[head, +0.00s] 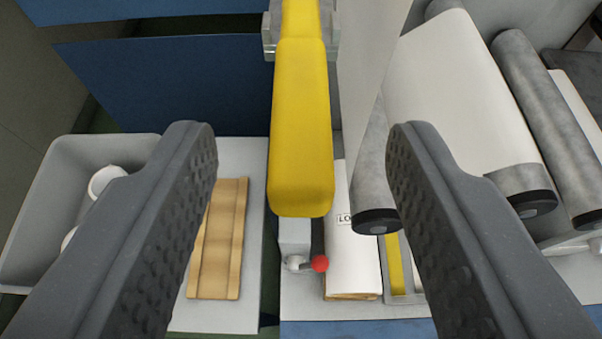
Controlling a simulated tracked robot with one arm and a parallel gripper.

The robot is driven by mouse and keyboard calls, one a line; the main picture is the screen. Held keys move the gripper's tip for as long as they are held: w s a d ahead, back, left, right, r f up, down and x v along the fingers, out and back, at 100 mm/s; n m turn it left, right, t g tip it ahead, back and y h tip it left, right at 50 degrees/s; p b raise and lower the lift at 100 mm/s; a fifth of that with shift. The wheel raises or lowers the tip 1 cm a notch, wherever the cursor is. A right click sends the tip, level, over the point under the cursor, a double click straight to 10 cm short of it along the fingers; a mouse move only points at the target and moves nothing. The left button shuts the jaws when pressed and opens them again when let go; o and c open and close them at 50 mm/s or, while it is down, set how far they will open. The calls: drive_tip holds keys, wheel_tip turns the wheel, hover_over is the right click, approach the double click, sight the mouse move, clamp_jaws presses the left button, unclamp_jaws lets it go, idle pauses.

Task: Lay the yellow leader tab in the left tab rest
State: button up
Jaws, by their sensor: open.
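A long yellow bar (301,125), which looks like the leader tab, runs from the top edge down the middle of the head view. Its upper part passes through a pale grey bracket (270,32). My gripper (301,140) is open, with one finger on each side of the bar and a visible gap on both sides. Whether the bar lies at fingertip depth is hard to tell. I cannot tell for sure which part is the left tab rest. A second, narrow yellow strip (395,262) shows in a grey frame at lower right, partly hidden by a roller.
A grey bin (37,200) with white items stands at left. A wooden channelled piece (218,240) lies on a pale surface. A red-knobbed lever (320,263) and a labelled white roll (352,260) sit below the bar. White web (455,90) and grey rollers (540,110) crowd the right.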

drive_tip(key=s+a+r+t+b, duration=0.1)
drive_tip(key=s+r+b, duration=0.8)
drive_tip(key=s+r, duration=0.6)
drive_tip(key=s, duration=0.5)
drive_tip(key=shift+t+b, duration=0.35)
drive_tip(key=shift+t, duration=0.05)
drive_tip(key=shift+s, duration=0.1)
idle(0.4)
